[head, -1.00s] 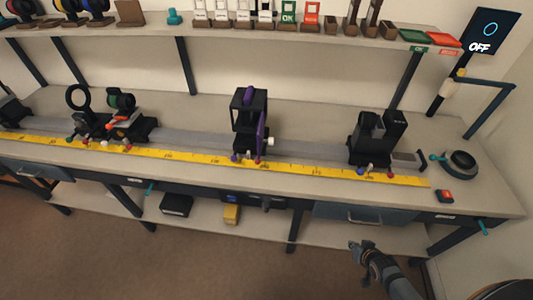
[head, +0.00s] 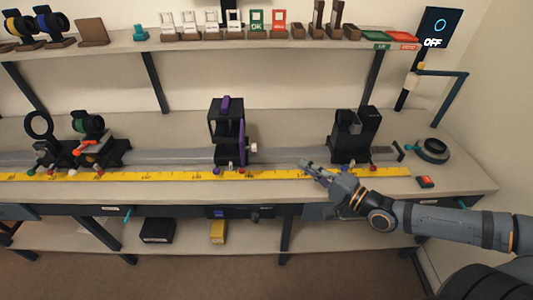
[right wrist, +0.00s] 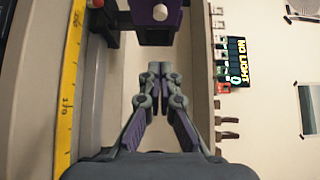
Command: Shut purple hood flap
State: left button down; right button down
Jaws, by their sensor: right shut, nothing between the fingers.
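The black hood (head: 223,120) stands on the rail near the middle of the bench, with a purple piece on its top. Its purple flap (head: 242,142) stands upright along the hood's right side, with a pale knob (head: 253,148) beside its lower part. In the right wrist view a purple face (right wrist: 152,35) with a pale round knob (right wrist: 160,12) is at the top, ahead of the fingers. My right gripper (head: 305,166) is shut and empty, to the right of the flap and apart from it, pointing left. It also shows in the right wrist view (right wrist: 160,72). My left gripper is out of view.
A black two-post unit (head: 352,138) stands on the rail behind and right of my right gripper. A yellow scale (head: 180,175) runs along the bench front. Lens holders (head: 88,150) stand at the left. The rail between the hood and the black unit is clear.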

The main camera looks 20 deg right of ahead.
jog(key=s+a+b+x, duration=0.1)
jog(key=b+x, duration=0.4)
jog(key=x, duration=0.7)
jog(key=shift+a+b, duration=0.4)
jog(key=shift+a, duration=0.5)
